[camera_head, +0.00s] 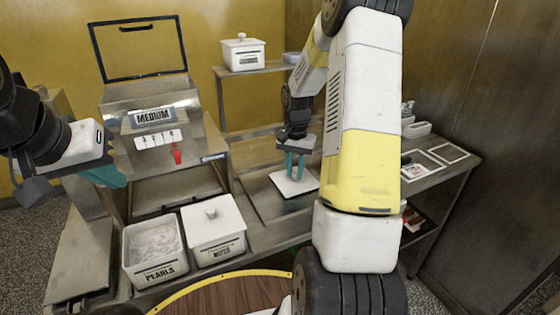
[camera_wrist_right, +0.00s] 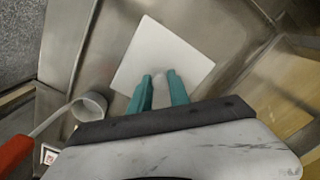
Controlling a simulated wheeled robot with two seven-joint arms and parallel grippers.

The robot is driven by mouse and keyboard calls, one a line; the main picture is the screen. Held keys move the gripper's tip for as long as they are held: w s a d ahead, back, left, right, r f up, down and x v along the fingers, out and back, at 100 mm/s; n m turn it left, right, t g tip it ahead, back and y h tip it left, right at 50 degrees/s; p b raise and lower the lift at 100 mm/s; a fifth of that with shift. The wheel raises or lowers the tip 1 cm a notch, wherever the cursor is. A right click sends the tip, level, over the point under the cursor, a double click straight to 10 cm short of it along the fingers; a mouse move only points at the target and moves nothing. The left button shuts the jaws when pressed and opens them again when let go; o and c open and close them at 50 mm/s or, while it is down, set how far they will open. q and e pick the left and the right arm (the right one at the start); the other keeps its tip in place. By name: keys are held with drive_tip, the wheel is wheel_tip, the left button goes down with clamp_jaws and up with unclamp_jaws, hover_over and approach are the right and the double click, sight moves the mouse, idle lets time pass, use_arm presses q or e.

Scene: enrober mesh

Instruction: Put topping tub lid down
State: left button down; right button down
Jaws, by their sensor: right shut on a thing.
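The white square topping tub lid (camera_head: 283,186) is low over the metal counter, right of the tubs; I cannot tell whether it touches the surface. My right gripper (camera_head: 294,170) points down on it, with teal fingers shut on its small knob. In the right wrist view the lid (camera_wrist_right: 160,50) lies flat, with the knob between the fingertips (camera_wrist_right: 160,82). The PEARLS tub (camera_head: 157,272) is open and shows pale contents. My left gripper (camera_head: 112,177) is at the left, away from the tubs; its finger gap is not clear.
A lidded white tub (camera_head: 212,225) stands right of the PEARLS tub. The MEDIUM machine (camera_head: 155,98) stands behind. Another lidded tub (camera_head: 243,54) is on the rear shelf (camera_head: 262,69). A grey ladle (camera_wrist_right: 91,105) with a red handle lies near the lid in the right wrist view.

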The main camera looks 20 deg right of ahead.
sight(295, 173)
drive_tip(key=shift+f, duration=0.25)
drive_tip(key=c, duration=1.2)
unclamp_jaws()
drive_tip(key=shift+c, duration=0.2)
drive_tip(key=shift+r, duration=0.1)
drive_tip(key=s+a+r+n+t, duration=0.1)
drive_tip(key=s+a+r, duration=0.1)
drive_tip(key=r, duration=0.7)
drive_tip(key=s+a+r+n, duration=0.1)
drive_tip(key=s+r, duration=0.1)
drive_tip(key=r, duration=0.6)
drive_tip(key=s+a+r+n+t+y, duration=0.1)
drive_tip(key=s+a+r+n+t, duration=0.1)
drive_tip(key=s+a, duration=0.3)
drive_tip(key=s+a+r+n+t+y, duration=0.1)
drive_tip(key=s+a+r+n+t, duration=0.2)
drive_tip(key=s, duration=1.1)
drive_tip(key=shift+a+r+n, duration=0.5)
drive_tip(key=shift+a+r, duration=0.4)
drive_tip(key=shift+r, duration=0.05)
